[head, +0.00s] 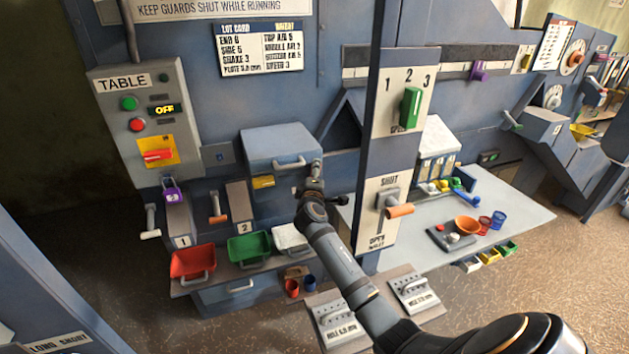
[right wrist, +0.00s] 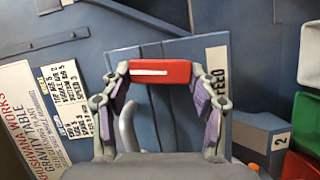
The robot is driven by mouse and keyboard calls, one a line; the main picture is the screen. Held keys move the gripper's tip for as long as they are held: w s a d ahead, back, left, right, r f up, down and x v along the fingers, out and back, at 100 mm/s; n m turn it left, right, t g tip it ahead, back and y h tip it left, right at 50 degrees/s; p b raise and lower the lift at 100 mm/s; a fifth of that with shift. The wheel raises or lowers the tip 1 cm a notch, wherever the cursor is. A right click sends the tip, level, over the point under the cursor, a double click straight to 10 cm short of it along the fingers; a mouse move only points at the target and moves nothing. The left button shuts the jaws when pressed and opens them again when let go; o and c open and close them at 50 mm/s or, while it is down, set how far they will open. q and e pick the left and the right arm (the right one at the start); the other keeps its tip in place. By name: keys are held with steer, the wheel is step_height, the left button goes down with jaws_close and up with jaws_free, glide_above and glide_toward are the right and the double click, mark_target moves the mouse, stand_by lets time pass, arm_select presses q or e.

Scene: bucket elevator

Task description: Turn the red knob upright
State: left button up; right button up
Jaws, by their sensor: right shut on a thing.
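The red knob (right wrist: 160,72) is a bar with a white line along it, seen close in the right wrist view. My right gripper (right wrist: 158,78) is shut on it, with a fingertip at each end of the bar. In that rolled view the bar lies across the picture, roughly square to the length of the FEED label (right wrist: 217,80) beside it. In the head view my right gripper (head: 313,186) is at the front of the blue-grey cabinet, and the knob is hidden there. My left gripper is out of view.
A grey handle (right wrist: 129,128) stands close to one finger. A blue-grey post (head: 373,130) rises just right of the arm. Red (head: 193,262) and green (head: 248,247) bins stand below left. The TABLE box (head: 140,120) has a separate red handle.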

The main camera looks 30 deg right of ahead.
steer(key=shift+f+n+t+b, duration=0.15)
steer(key=shift+n+t+b, duration=0.15)
steer(key=shift+n+b, duration=0.6)
steer(key=o, duration=1.1)
steer(key=shift+o, duration=0.2)
steer(key=v, duration=1.2)
steer(key=shift+a+f, duration=0.1)
steer(key=shift+f, duration=0.05)
